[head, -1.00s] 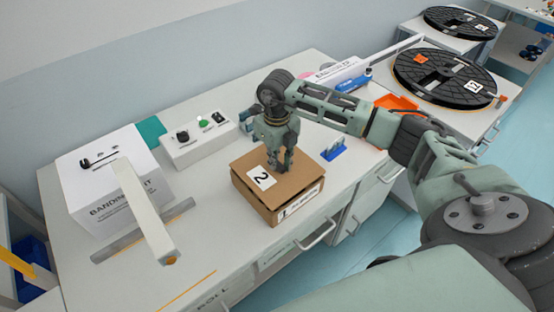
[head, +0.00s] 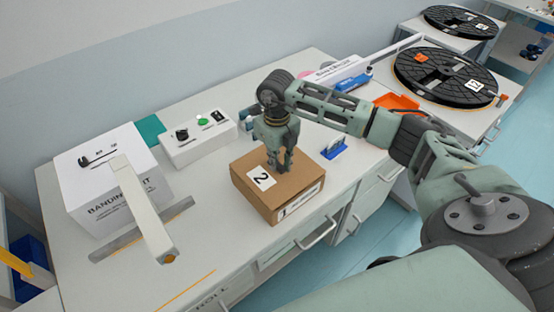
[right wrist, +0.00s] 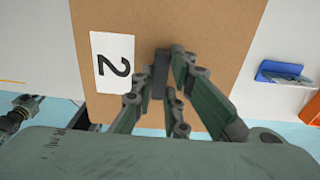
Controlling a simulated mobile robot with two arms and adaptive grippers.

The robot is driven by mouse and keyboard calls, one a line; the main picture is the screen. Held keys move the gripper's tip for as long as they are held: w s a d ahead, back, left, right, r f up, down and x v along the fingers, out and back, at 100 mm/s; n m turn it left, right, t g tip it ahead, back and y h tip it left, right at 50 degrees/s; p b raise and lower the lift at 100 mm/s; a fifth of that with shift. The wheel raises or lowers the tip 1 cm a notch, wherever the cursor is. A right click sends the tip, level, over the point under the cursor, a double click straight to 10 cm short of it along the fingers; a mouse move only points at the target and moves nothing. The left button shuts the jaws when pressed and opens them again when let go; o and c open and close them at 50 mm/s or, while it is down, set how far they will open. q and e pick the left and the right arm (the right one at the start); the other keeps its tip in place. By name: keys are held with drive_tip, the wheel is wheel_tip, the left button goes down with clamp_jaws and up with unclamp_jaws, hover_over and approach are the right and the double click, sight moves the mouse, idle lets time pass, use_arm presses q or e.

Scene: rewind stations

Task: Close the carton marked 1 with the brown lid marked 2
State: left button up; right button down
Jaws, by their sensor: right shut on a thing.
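The brown lid (head: 285,181) with a white label marked 2 lies on top of the carton (head: 300,205) on the white worktop. It looks level and seated on the carton, whose front shows a white label, partly readable. My right gripper (head: 279,170) points down from above and is shut on a dark grip at the middle of the lid. In the right wrist view the lid (right wrist: 200,25) fills the middle, and the fingers (right wrist: 165,88) close around the dark grip.
A white banding kit box (head: 105,185) stands at the left with a pale arm-like bar in front. A control box (head: 197,138) with a green button stands behind the carton. A blue holder (head: 334,149) is right of it. Black reels (head: 445,78) lie at the back right.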

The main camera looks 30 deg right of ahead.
sight(277, 163)
drive_tip(key=shift+f+b, duration=0.5)
drive_tip(key=shift+f, duration=0.25)
drive_tip(key=c, duration=1.7)
unclamp_jaws()
drive_tip(key=shift+o, duration=0.2)
drive_tip(key=shift+r, duration=0.1)
wheel_tip(277, 163, up, 12)
